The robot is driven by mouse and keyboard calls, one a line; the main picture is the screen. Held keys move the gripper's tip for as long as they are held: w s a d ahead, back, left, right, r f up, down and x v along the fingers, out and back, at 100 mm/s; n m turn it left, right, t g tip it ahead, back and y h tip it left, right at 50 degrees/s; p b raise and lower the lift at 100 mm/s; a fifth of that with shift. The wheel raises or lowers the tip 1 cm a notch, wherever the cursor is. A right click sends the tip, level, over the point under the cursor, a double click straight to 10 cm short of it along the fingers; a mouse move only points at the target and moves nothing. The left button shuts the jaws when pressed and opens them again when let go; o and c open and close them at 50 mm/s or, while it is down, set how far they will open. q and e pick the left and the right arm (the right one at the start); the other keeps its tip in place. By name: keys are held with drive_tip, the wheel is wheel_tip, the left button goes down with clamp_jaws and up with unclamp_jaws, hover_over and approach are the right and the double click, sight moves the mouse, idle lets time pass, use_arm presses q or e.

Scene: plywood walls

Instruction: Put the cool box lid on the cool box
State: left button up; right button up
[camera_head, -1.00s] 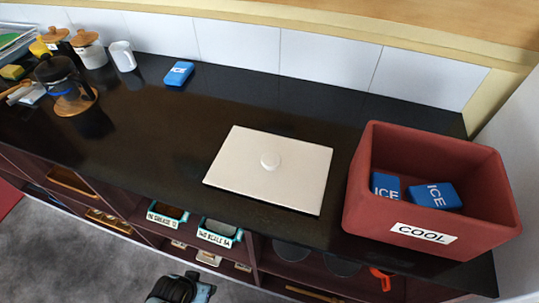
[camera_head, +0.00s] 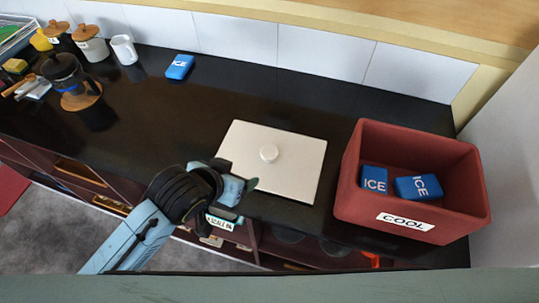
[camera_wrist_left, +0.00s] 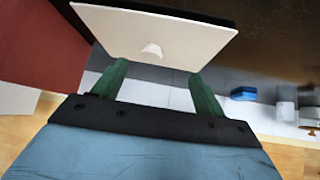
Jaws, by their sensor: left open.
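The cool box lid (camera_head: 290,177) is a flat cream rectangle with a round knob (camera_head: 268,153) on top, lying on the black counter. It also shows in the left wrist view (camera_wrist_left: 200,40), with its knob between and beyond my fingers. The red cool box (camera_head: 365,203), labelled COOL, stands open to the right of the lid with two blue ice packs (camera_head: 374,179) (camera_head: 418,187) inside. My left gripper (camera_head: 240,182) is open and empty near the lid's left front edge; its two green fingers (camera_wrist_left: 156,84) are apart. My right gripper is not in view.
Another blue ice pack (camera_head: 179,67) lies at the back of the counter. A white mug (camera_head: 124,50), canisters (camera_head: 90,42) and a coffee press (camera_head: 66,76) on a wooden coaster stand at the left. The counter between them and the lid is clear.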

use_arm(q)
drive_tip(key=w+d+m, duration=0.1)
drive_tip(key=w+d, duration=0.1)
drive_tip(key=w, duration=0.2)
approach(268, 154)
drive_tip(key=f, duration=0.1)
drive_tip(key=w+f, duration=0.1)
drive_tip(key=f, duration=0.1)
drive_tip(key=shift+w+d+t+h, duration=0.2)
drive_tip(key=shift+w+t+h, duration=0.05)
drive_tip(key=shift+t+h, duration=0.05)
drive_tip(key=shift+b+x, duration=0.35)
drive_tip(key=shift+x, duration=2.65)
drive_tip(key=shift+d+r, duration=0.15)
drive_tip(key=shift+c, duration=0.3)
drive_tip(key=c, duration=1.2)
